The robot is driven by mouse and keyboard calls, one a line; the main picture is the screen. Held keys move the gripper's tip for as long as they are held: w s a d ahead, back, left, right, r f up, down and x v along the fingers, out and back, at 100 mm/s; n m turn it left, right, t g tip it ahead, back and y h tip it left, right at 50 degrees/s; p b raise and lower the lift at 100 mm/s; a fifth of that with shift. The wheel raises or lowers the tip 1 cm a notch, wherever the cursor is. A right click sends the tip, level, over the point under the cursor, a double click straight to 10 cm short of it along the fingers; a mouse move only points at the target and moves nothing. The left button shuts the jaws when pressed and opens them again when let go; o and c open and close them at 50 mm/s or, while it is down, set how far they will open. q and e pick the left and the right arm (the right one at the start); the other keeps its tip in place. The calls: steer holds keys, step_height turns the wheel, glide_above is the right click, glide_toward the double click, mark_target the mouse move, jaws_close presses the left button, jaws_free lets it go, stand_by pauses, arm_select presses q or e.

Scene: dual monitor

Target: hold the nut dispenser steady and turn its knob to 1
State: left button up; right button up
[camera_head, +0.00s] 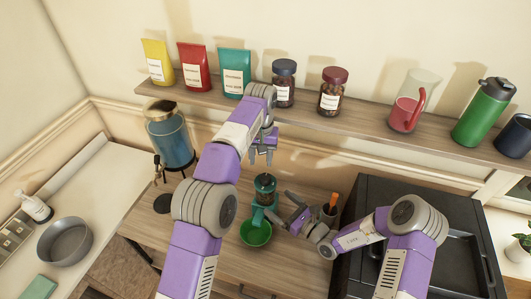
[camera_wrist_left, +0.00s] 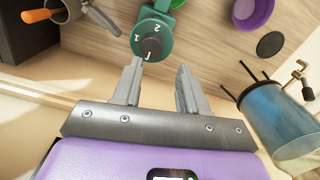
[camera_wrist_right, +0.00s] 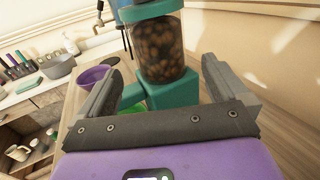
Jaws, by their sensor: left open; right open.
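The nut dispenser (camera_head: 265,188) is teal with a clear jar of brown nuts, upright on the wooden counter. The right wrist view shows its jar (camera_wrist_right: 160,50) and teal base (camera_wrist_right: 172,92). In the left wrist view its black knob (camera_wrist_left: 152,48) sits on a teal dial marked 1 and 2; the knob's white mark points away from both numbers. My left gripper (camera_head: 262,155) is open above the dispenser, and its fingertips are just short of the dial (camera_wrist_left: 160,72). My right gripper (camera_head: 286,206) is open beside the dispenser, its fingers on either side of the base (camera_wrist_right: 160,80). I cannot tell whether they touch it.
A green bowl (camera_head: 255,232) stands in front of the dispenser. A purple bowl (camera_wrist_right: 92,78) stands nearby. A cup with an orange-handled tool (camera_head: 329,208) is to the right, near a dark appliance (camera_head: 420,195). A blue drink dispenser (camera_head: 170,138) is at the left. A shelf (camera_head: 360,115) runs behind.

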mark_target(265, 193)
steer(key=shift+w+a, duration=0.1)
steer(key=shift+a, duration=0.05)
arm_select(q)
steer(key=shift+d+r, duration=0.65)
steer(key=shift+r, duration=0.2)
arm_select(e)
steer(key=x, duration=0.7)
steer(key=shift+w+a+f, duration=0.1)
steer(key=shift+a, duration=0.05)
steer(key=shift+c, duration=0.3)
